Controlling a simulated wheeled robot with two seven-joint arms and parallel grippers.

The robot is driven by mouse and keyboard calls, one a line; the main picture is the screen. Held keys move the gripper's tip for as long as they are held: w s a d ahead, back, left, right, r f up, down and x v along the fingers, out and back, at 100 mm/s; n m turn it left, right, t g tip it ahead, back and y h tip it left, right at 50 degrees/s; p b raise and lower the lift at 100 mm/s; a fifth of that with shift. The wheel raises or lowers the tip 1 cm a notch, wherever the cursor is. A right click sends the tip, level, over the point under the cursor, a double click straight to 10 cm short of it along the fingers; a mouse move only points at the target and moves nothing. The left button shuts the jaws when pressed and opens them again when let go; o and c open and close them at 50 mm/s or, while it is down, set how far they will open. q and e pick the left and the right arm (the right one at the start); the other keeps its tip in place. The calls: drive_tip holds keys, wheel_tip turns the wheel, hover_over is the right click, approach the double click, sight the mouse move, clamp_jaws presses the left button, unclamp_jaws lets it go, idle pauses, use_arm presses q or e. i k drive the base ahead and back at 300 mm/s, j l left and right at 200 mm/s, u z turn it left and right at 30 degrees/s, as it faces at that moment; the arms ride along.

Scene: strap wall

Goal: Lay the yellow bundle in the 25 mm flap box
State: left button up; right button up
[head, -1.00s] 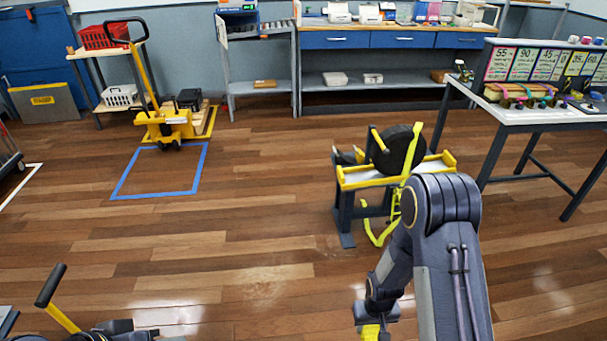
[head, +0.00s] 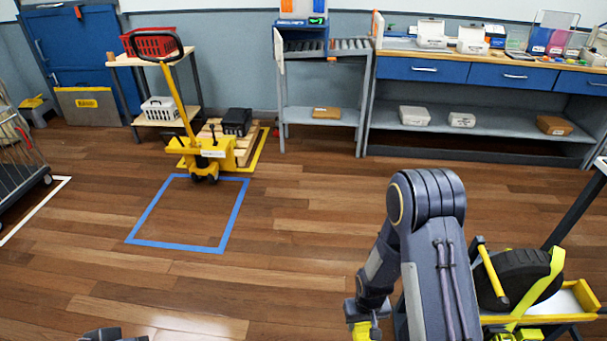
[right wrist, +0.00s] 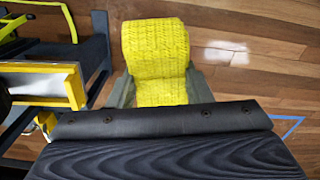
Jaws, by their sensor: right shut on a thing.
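My right gripper (head: 366,314) hangs low at the bottom middle of the head view. It is shut on the yellow bundle (head: 361,331), which is mostly cut off there. In the right wrist view the yellow woven bundle (right wrist: 155,45) sits between the grey fingers of my right gripper (right wrist: 163,92), clear of other things. On the back bench at the upper right stand white boxes with raised lids, one (head: 432,33) left of another (head: 472,40). Their labels are too small to read, so I cannot tell which is the 25 mm flap box.
A strapping stand with a black reel (head: 519,279) is close at the lower right. A yellow pallet jack (head: 212,152) stands behind a blue floor outline (head: 178,243). The blue-drawered bench (head: 430,70) and a roller rack (head: 318,86) line the back wall. The middle floor is clear.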

sight(475, 53)
drive_tip(key=i+z, duration=0.1)
drive_tip(key=i, duration=0.45)
drive_tip(key=i+j+z, duration=0.15)
drive_tip(key=i, duration=0.4)
drive_tip(key=i+z, duration=0.1)
drive_tip(key=i, duration=0.5)
drive_tip(key=i+j+z, duration=0.1)
drive_tip(key=i+j, duration=0.15)
drive_tip(key=i, duration=0.3)
drive_tip(key=i+l+z, duration=0.3)
drive_tip(key=i, duration=0.15)
drive_tip(key=i+l+z, duration=0.15)
drive_tip(key=i+z, duration=0.15)
drive_tip(key=i, duration=0.2)
drive_tip(key=i+z, duration=0.3)
drive_tip(key=i, duration=0.2)
drive_tip(key=i+l, duration=0.2)
